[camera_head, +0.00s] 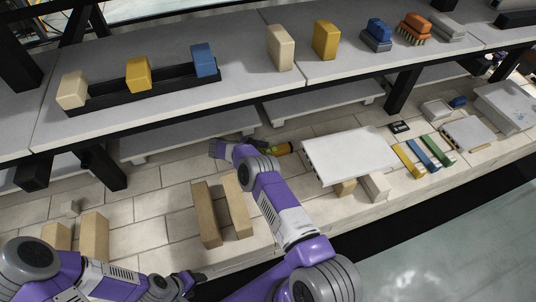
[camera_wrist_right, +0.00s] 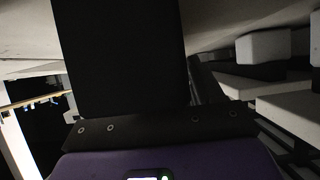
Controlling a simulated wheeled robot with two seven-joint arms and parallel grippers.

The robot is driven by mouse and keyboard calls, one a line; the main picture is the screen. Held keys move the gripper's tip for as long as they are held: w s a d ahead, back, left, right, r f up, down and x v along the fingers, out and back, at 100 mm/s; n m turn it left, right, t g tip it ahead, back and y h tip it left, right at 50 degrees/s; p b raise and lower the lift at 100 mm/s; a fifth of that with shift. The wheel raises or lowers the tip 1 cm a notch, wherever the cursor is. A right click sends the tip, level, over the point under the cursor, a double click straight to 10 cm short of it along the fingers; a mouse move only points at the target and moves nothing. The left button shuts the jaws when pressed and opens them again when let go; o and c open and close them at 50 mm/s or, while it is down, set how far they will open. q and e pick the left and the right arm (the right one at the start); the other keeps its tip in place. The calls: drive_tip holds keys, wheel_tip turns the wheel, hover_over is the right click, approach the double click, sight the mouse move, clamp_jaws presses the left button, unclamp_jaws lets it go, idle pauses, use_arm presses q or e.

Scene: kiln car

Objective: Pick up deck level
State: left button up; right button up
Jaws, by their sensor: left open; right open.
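The deck level appears to be the small yellow and green bar (camera_head: 279,149) on the lower tiled deck, under the upper shelf. Dark parts beside it make its left end hard to separate from my right gripper (camera_head: 256,147), which is low beside it. Contact cannot be told. In the right wrist view a broad black part of my gripper fills the middle, and the level does not show there. My right gripper is open with nothing seen in it. My left gripper (camera_head: 191,281) is open and empty at the bottom, well away from the level.
The upper shelf (camera_head: 235,95) overhangs the deck, with black posts (camera_head: 402,92) below it. A pale slab (camera_head: 349,156) on blocks stands right of the level. Yellow, blue and green bars (camera_head: 430,152) lie further right.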

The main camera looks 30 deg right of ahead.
clamp_jaws()
idle(0.3)
